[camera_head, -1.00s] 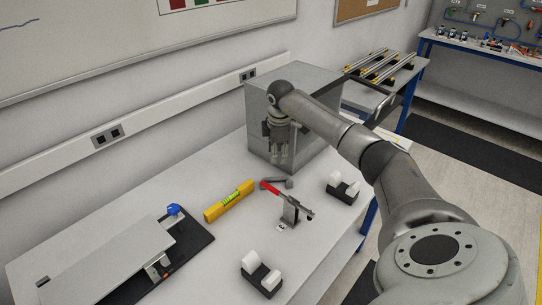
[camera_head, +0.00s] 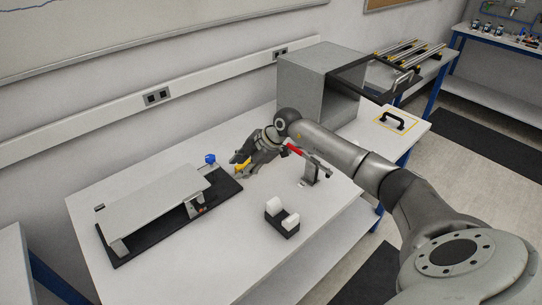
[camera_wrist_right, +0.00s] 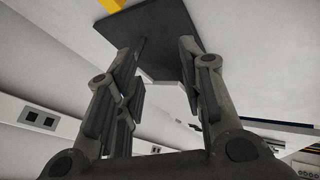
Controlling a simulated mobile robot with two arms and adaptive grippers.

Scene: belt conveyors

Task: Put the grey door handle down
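My right gripper (camera_head: 242,161) is low over the table beside the yellow level (camera_head: 243,166), which it partly covers. In the right wrist view the fingers (camera_wrist_right: 155,65) are spread apart, and I see nothing clearly held between them. A dark flat plate (camera_wrist_right: 160,35) shows beyond the fingertips. My left gripper is not in view.
A fixture with a grey plate (camera_head: 155,208) on a black base (camera_head: 125,258) stands left of the gripper. A black holder with white blocks (camera_head: 282,219) is in front. A grey metal box (camera_head: 312,84) stands behind. A black handle (camera_head: 391,121) lies in a yellow outline.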

